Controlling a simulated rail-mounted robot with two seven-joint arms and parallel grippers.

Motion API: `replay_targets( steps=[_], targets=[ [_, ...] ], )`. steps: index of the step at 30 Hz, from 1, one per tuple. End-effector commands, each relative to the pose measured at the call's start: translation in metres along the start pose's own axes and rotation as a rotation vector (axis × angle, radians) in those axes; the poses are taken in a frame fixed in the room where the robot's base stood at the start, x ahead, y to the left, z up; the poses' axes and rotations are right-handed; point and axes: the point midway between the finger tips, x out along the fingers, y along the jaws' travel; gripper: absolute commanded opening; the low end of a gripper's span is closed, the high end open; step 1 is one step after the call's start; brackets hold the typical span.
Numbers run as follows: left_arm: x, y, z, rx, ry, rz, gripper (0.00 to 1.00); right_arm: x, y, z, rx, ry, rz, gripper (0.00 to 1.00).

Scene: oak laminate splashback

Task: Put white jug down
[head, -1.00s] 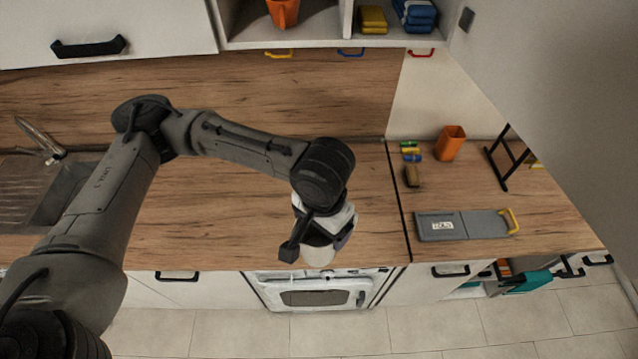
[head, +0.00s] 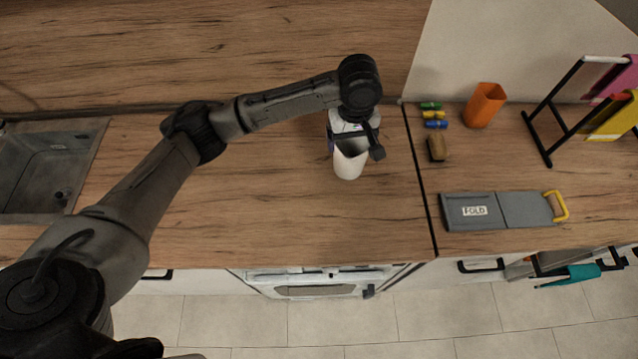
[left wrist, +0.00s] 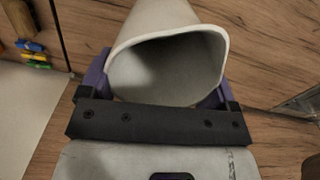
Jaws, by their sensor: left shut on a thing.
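The white jug (head: 348,164) is over the wooden worktop, towards the back and left of the dark seam. My left gripper (head: 352,143) is shut on it. In the left wrist view the jug (left wrist: 180,22) has its wide mouth facing the camera, and its grey inside looks empty. The purple fingers of the left gripper (left wrist: 155,82) are on either side of the jug. Whether the jug's base touches the worktop I cannot tell. My right gripper is not in view.
The worktop (head: 250,210) around the jug is clear. A sink (head: 45,170) is at the left.

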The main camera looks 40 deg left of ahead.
Motion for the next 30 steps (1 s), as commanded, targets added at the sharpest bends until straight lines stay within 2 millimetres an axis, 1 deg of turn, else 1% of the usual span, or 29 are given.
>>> replay_targets(
  steps=[1,3,6,10,13,24,30],
  targets=[
    [0.025,0.000,-0.006,-0.051,-0.002,0.000,0.22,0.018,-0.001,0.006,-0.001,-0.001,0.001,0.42],
    [0.041,0.000,-0.014,-0.112,-0.002,0.001,0.22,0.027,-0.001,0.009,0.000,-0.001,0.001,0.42],
    [0.058,-0.002,-0.022,-0.180,-0.001,0.002,0.22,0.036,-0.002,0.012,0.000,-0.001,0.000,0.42],
    [0.072,-0.004,-0.029,-0.233,0.001,0.002,0.22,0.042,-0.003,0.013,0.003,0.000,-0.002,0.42],
    [0.081,-0.011,-0.037,-0.252,0.002,0.002,0.22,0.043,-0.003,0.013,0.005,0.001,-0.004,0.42],
    [0.123,-0.063,-0.087,-0.257,0.003,-0.001,0.22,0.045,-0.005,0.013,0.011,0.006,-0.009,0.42],
    [0.139,-0.081,-0.106,-0.255,0.003,0.001,0.22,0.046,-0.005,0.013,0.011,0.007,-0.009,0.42]
  ],
)
